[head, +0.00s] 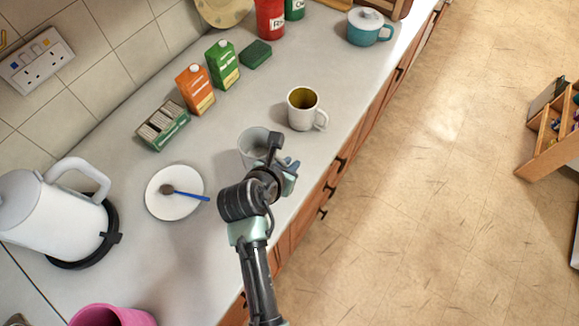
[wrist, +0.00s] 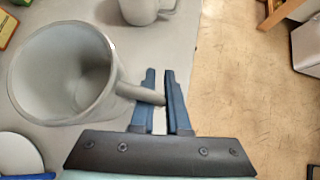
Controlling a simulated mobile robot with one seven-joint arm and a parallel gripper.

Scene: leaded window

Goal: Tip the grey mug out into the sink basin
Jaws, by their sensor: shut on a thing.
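The grey mug (head: 250,150) is over the pale worktop, mouth upward, partly hidden by my arm in the head view. In the wrist view the mug (wrist: 62,75) fills the left side, and its inside looks plain grey. My gripper (head: 286,168) is on the mug's right side. In the wrist view its two blue fingers (wrist: 164,88) are closed on the mug's handle. I cannot tell whether the mug's base touches the worktop. No sink basin shows in either view.
A white mug (head: 302,108) with a yellowish inside stands just beyond. A white kettle (head: 50,215), a pink container (head: 110,316), cartons (head: 194,88) and a teal pot (head: 369,30) stand around.

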